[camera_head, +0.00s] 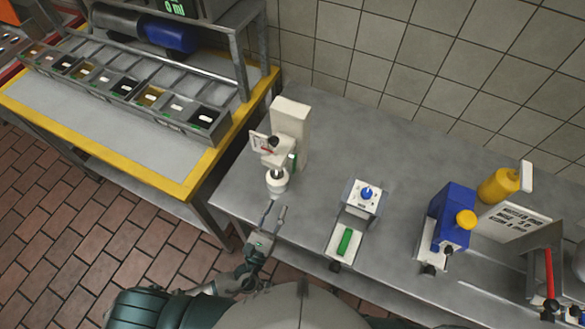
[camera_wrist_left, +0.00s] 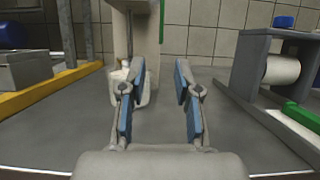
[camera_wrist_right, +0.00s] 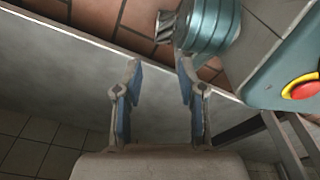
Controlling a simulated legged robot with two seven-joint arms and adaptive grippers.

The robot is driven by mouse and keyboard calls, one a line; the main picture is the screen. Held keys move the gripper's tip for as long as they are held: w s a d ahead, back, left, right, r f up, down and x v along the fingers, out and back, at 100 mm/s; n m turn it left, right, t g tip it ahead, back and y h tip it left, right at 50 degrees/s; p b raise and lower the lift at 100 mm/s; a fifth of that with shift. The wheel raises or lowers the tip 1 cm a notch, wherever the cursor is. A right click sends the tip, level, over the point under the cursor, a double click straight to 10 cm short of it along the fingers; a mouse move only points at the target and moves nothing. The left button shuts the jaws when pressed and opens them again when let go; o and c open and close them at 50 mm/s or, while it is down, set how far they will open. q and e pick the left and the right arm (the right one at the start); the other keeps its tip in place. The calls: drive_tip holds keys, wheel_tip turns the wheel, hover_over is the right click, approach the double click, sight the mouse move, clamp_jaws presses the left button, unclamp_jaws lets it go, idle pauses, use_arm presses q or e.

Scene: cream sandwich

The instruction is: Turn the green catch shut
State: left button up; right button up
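A white upright machine (camera_head: 290,125) stands at the left of the grey counter, with a small green strip (camera_head: 293,160) on its right side and a white cup-like part (camera_head: 277,182) at its front. The green strip also shows in the left wrist view (camera_wrist_left: 161,22), upright. A green bar (camera_head: 345,242) lies on the white and grey device to the right; I cannot tell which green part is the catch. My left gripper (camera_head: 275,212) is open and empty, just in front of the white machine. My right gripper (camera_wrist_right: 158,64) is open and empty, seen only in its wrist view.
The device with a blue knob (camera_head: 367,193) stands right of my left gripper. A blue machine (camera_head: 450,218) with a yellow part is further right. A yellow-edged table (camera_head: 150,176) with a rack of bins is at left. Counter between the white machine and device is clear.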

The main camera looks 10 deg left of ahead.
sight(293, 173)
use_arm(q)
drive_tip(key=p+x, duration=0.2)
drive_tip(key=x, duration=1.1)
drive_tip(key=shift+d+p, duration=0.1)
drive_tip(key=shift+p, duration=0.25)
use_arm(e)
drive_tip(key=s+d+f, duration=0.1)
drive_tip(key=s, duration=0.7)
drive_tip(key=shift+d+f, duration=0.35)
drive_tip(key=shift+d, duration=0.05)
use_arm(q)
drive_tip(key=shift+c, duration=0.2)
clamp_jaws()
